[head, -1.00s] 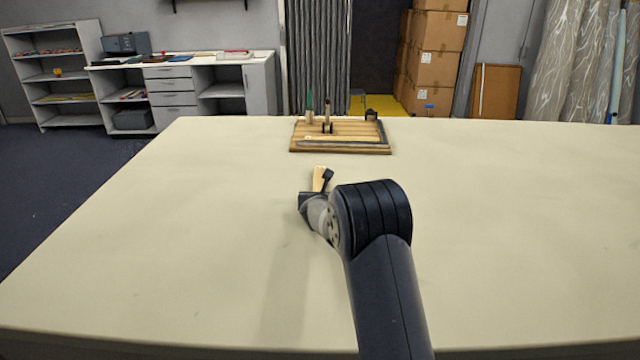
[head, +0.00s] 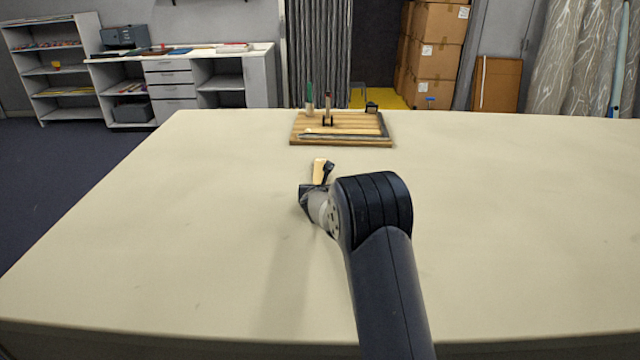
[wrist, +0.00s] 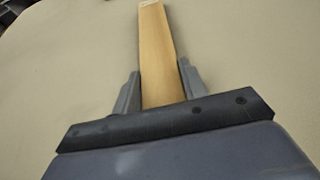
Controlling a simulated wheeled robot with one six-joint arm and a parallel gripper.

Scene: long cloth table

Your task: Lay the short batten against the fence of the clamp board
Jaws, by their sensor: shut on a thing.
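The short batten is a pale wooden strip (wrist: 157,50), held lengthwise and pointing away from my gripper (wrist: 158,88). In the wrist view the two grey fingers are shut on its sides. In the head view the batten (head: 319,171) shows just beyond my gripper (head: 322,184), over the middle of the table; its height above the cloth is hard to tell. The clamp board (head: 310,142) lies flat farther off, apart from the batten. It has a grey strip along its near edge and another on its right side; I cannot tell which is the fence.
On the board stand a green-topped upright piece (head: 309,97), a dark clamp-like piece (head: 328,110) and a black block (head: 372,107). The pale cloth table (head: 500,220) is clear around my arm and between gripper and board.

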